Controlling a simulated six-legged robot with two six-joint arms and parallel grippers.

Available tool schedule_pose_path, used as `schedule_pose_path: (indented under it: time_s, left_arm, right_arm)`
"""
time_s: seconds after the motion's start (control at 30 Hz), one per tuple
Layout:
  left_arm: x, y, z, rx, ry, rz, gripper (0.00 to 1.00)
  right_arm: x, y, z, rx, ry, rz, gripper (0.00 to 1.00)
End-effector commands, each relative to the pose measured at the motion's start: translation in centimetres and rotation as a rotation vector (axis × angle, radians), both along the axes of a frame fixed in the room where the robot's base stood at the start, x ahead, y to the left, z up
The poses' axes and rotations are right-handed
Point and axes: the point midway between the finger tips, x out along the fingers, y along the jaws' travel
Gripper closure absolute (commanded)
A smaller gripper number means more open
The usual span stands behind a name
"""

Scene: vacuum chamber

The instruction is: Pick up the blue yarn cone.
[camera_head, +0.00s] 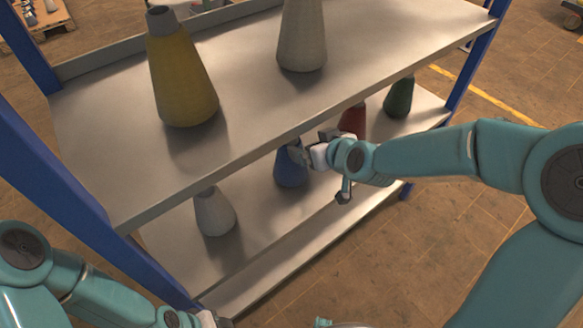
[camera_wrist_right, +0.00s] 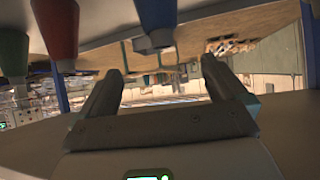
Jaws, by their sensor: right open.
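The blue yarn cone (camera_head: 291,170) stands upright on the lower shelf, its top partly hidden by the upper shelf's edge and my right gripper. My right gripper (camera_head: 308,153) is at the cone's upper right side in the head view, open. In the right wrist view, which looks upside down, the open fingers (camera_wrist_right: 160,78) have nothing between them. The blue cone (camera_wrist_right: 155,18) shows there above the fingers, near the middle. Whether a finger touches it, I cannot tell. My left gripper (camera_head: 207,318) is at the bottom edge, mostly cut off.
On the lower shelf (camera_head: 255,243) stand a white cone (camera_head: 214,212), a red cone (camera_head: 352,120) and a green cone (camera_head: 398,97). The upper shelf (camera_head: 240,85) overhangs, carrying a yellow cone (camera_head: 180,80) and a cream cone (camera_head: 302,35). A blue post (camera_head: 470,55) stands at right.

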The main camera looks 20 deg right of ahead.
Motion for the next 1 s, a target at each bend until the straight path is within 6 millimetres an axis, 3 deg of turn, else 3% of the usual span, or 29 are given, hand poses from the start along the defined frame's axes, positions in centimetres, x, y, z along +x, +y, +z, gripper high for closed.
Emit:
schedule_pose_path:
  time_s: [0.4, 1.0]
  left_arm:
    - [0.0, 0.0, -0.6, 0.0, -0.001, 0.0, 0.49]
    - [0.0, 0.0, -0.4, 0.0, 0.0, 0.0, 0.49]
  right_arm:
    - [7.3, 1.1, -4.6, -0.004, -0.009, 0.0, 0.01]
    - [12.7, 2.2, -9.2, -0.003, -0.009, -0.003, 0.01]
